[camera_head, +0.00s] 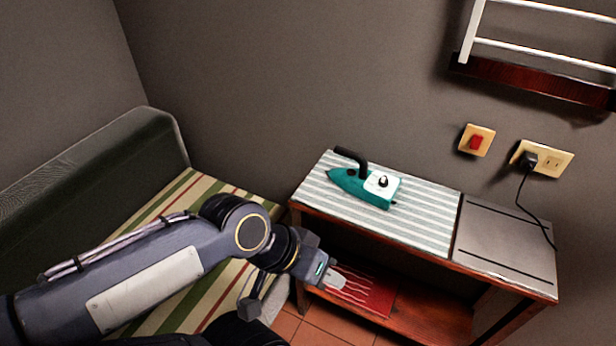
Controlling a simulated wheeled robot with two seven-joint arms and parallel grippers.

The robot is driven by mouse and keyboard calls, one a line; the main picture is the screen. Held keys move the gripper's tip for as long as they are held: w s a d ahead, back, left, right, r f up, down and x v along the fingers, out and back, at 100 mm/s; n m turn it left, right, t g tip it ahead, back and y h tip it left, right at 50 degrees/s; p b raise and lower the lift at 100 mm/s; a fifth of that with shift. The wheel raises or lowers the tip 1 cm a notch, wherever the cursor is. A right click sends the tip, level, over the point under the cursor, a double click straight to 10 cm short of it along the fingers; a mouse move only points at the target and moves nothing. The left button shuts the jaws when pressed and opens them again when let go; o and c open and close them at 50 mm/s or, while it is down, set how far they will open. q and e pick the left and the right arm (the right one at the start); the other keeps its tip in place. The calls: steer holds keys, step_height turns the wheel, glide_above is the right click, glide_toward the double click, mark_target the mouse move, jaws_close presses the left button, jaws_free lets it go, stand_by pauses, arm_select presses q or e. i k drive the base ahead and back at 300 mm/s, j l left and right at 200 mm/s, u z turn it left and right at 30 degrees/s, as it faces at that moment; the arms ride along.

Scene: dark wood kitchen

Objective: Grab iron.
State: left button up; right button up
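A teal iron (360,187) with a black handle and a white panel with a dark knob lies on the striped cloth top (425,215) of a wooden table. My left gripper (336,281) is in front of the table's left end, below and apart from the iron. Its fingers look close together, but the view is too small to tell whether they are open or shut. Nothing shows between them. My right gripper is not in view.
A grey metal panel (505,248) covers the table's right end. A red striped cloth (368,292) lies on the lower shelf. A striped bench (185,205) stands left. A plug with a cord (529,160) sits in a wall socket; a rack (540,80) hangs above.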

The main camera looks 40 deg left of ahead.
mark_target(361, 184)
steer(key=u, duration=1)
steer(key=i+l+u, duration=0.1)
steer(key=i+u, duration=0.2)
steer(key=i+l+u, duration=0.15)
steer(key=i+u, duration=0.15)
steer(key=i, duration=0.15)
